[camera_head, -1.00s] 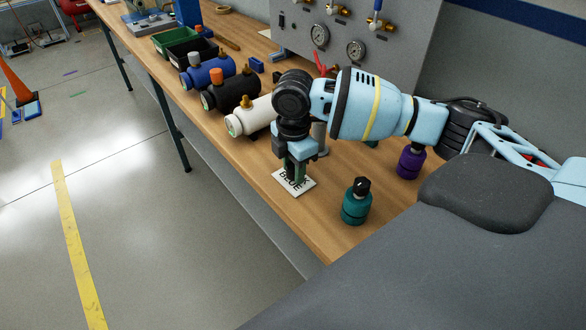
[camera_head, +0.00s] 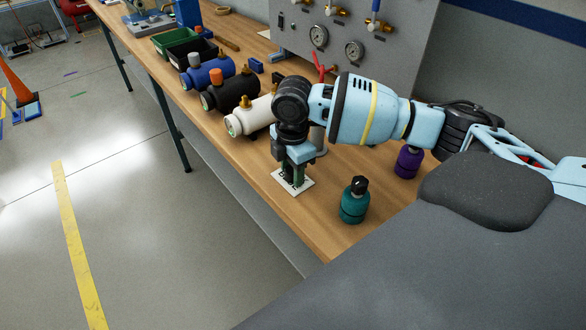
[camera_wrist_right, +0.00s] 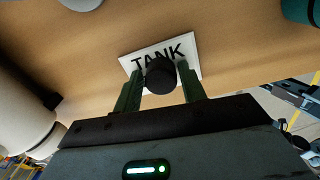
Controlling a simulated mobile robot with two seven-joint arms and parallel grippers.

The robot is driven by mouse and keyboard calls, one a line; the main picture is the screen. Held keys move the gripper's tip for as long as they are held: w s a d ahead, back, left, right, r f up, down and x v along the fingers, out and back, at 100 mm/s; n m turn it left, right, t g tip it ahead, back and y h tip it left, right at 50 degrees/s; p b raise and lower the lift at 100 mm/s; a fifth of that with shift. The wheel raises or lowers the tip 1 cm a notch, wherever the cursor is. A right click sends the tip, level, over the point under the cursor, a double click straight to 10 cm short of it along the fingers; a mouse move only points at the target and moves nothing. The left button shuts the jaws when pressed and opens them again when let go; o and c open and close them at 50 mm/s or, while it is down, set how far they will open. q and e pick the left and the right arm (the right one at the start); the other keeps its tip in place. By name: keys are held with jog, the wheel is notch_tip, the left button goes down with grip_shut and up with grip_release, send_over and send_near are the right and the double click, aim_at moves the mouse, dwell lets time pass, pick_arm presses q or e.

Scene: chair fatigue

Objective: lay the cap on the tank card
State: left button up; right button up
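The white tank card (camera_head: 306,184) lies on the wooden bench near its front edge. In the right wrist view its black word TANK (camera_wrist_right: 187,49) shows, partly covered. My right gripper (camera_head: 291,180) points down over the card. It is shut on a small round black cap (camera_wrist_right: 160,76), which sits between the green fingertips in the wrist view. The cap is low over the card; I cannot tell whether it touches it. In the head view the fingers hide the cap. My left gripper is not in view.
A teal bottle (camera_head: 354,204) with a black top stands right of the card, and a purple bottle (camera_head: 408,163) behind it. White (camera_head: 252,117), black (camera_head: 231,93) and blue (camera_head: 208,72) cylinders lie to the left. A gauge panel (camera_head: 400,45) stands behind. Bare bench separates card and teal bottle.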

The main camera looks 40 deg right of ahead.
aim_at(292, 170)
jog(key=shift+o, duration=1)
jog(key=shift+s+a+f+g, duration=0.1)
jog(key=shift+s+f+g, duration=0.05)
jog(key=shift+f, duration=0.3)
jog(key=shift+s+f+g, duration=0.1)
jog(key=shift+f+g, duration=0.05)
jog(key=shift+f, duration=0.3)
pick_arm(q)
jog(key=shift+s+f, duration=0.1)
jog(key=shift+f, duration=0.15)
pick_arm(e)
jog(key=shift+s, duration=0.1)
jog(key=shift+r, duration=0.35)
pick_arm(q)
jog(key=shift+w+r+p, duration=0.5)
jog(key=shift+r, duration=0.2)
pick_arm(e)
notch_tip(292, 170, up, 13)
jog(key=shift+w+r, duration=0.15)
jog(key=shift+w, duration=0.05)
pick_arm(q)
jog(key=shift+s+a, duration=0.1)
